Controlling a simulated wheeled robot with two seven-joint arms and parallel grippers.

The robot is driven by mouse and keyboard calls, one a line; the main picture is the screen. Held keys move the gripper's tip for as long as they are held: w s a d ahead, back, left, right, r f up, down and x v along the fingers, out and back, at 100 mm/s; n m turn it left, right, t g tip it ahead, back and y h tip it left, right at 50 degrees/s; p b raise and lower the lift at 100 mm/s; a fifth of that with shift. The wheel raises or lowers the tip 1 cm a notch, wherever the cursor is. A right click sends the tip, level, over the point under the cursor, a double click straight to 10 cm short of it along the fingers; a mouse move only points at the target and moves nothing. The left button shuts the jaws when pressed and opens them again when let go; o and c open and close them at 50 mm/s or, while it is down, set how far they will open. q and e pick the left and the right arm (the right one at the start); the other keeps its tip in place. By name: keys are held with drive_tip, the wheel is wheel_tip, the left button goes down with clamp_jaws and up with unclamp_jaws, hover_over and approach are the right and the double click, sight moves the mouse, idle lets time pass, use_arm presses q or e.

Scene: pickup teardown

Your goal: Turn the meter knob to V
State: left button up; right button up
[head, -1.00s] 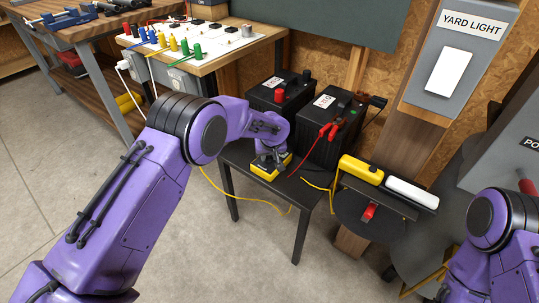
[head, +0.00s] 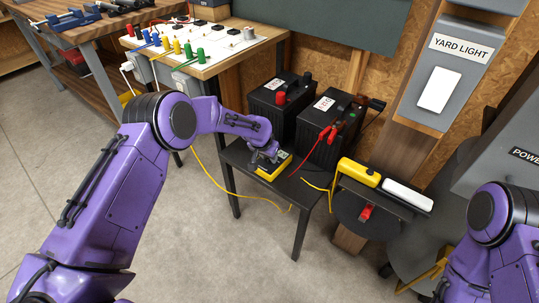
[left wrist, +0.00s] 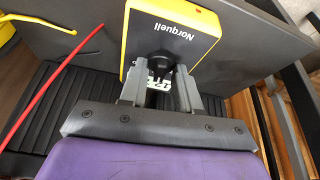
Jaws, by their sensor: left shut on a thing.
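The meter is a yellow-edged box marked Norquell. It lies on the small black table in the head view (head: 284,172) and fills the top of the left wrist view (left wrist: 190,30). Its round black knob (left wrist: 160,60) stands out from the face. My left gripper (head: 267,158) is over the meter, with its grey fingers (left wrist: 160,75) on either side of the knob and shut on it. A white patch with dark marks shows between the fingers. The dial markings are hidden or too small to read. My right gripper is out of view; only part of my right arm shows.
Two black batteries (head: 322,138) stand behind the meter, with a red clamp (head: 327,135) and lead. A yellow lead (head: 235,198) hangs off the small table (head: 238,156). A workbench with coloured terminals (head: 188,50) is behind left. A yellow lamp (head: 360,172) sits to the right.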

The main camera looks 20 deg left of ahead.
use_arm(q)
drive_tip(key=shift+m, duration=0.6)
drive_tip(key=shift+h, duration=0.3)
drive_tip(key=o, duration=1)
drive_tip(key=shift+o, duration=0.2)
drive_tip(key=shift+r, duration=0.1)
drive_tip(key=p+v, duration=0.1)
drive_tip(key=v, duration=0.9)
drive_tip(key=shift+s+r, duration=0.1)
drive_tip(key=shift+r, duration=0.05)
